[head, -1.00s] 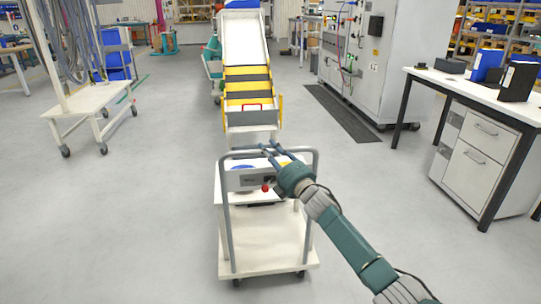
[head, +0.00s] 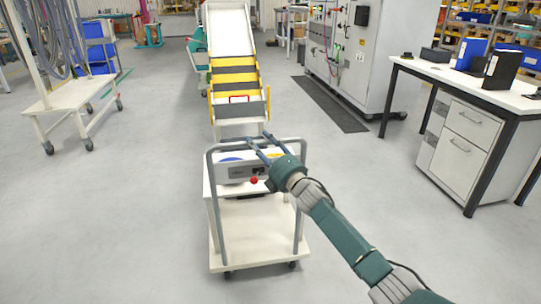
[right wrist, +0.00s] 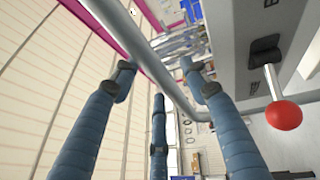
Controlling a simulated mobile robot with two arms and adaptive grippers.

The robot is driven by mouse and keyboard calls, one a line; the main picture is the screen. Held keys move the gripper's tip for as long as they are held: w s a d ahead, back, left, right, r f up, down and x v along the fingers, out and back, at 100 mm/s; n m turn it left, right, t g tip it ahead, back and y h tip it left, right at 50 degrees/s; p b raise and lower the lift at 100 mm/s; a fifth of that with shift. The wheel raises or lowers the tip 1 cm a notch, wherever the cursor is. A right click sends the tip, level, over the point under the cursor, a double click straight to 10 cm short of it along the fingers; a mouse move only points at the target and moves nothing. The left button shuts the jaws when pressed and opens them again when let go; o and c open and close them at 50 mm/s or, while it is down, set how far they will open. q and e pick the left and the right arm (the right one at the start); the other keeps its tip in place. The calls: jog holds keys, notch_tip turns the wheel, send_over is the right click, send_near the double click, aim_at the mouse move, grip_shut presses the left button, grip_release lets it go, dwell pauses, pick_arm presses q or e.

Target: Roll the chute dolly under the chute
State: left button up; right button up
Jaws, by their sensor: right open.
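The chute dolly is a white cart (head: 255,244) with a grey tubular handle (head: 213,205), at the lower middle of the head view. A grey box with a red knob (head: 254,180) sits under the handle. The white chute (head: 229,38), with yellow bands on its lower part, stands just beyond the dolly. My right gripper (head: 260,141) is at the top bar of the handle. In the right wrist view its blue fingers (right wrist: 160,82) are spread apart around the bar (right wrist: 140,50); contact is unclear. My left gripper is out of view.
A white wheeled rack with hanging cables (head: 72,97) stands at left. A dark mat (head: 330,104) lies beside the grey cabinet (head: 375,65) at right. A desk (head: 490,92) with drawers is nearer right. Grey floor is clear around the dolly.

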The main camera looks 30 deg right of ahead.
jog(key=v, duration=1)
jog(key=shift+s, duration=0.2)
